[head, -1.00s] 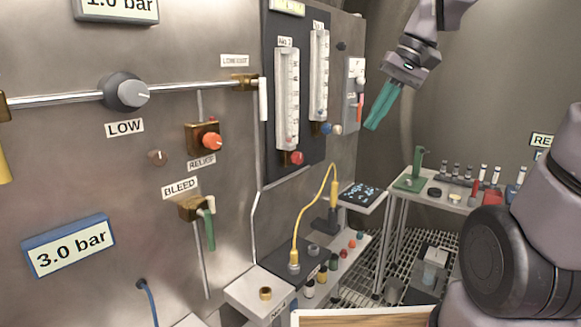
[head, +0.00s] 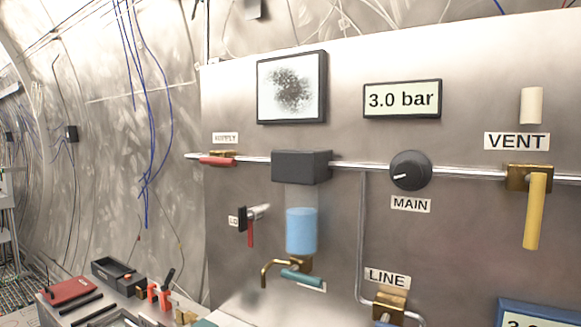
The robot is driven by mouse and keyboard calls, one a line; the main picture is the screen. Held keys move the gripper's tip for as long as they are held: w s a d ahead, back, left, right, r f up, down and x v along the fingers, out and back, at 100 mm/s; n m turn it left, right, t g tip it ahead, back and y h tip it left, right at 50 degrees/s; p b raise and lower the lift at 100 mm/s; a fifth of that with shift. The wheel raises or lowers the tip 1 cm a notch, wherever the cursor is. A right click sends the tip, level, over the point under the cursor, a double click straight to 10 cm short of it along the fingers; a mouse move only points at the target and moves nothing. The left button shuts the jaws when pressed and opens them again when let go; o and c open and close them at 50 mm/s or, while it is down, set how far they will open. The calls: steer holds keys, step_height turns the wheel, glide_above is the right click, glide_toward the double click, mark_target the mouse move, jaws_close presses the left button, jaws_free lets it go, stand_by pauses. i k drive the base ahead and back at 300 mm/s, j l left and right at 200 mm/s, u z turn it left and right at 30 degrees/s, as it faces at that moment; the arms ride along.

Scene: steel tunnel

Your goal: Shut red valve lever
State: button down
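The SUPPLY valve (head: 222,153) sits on the pipe at the panel's left end, under its label. Its red lever (head: 217,162) lies flat, in line with the pipe. Lower down, a second red handle (head: 250,232) hangs straight down from a small grey and black fitting (head: 256,212), beside a partly hidden label. The pictures do not settle which red one the task names. My gripper is not in the head view now.
A clear vessel of blue liquid (head: 301,232) with a brass tap (head: 283,266) hangs right of the red handle. The MAIN knob (head: 410,170) and yellow VENT lever (head: 535,211) are further right. Tools crowd a bench (head: 72,318) below left.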

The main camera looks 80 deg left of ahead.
mark_target(209, 160)
steer(key=u, duration=3.35)
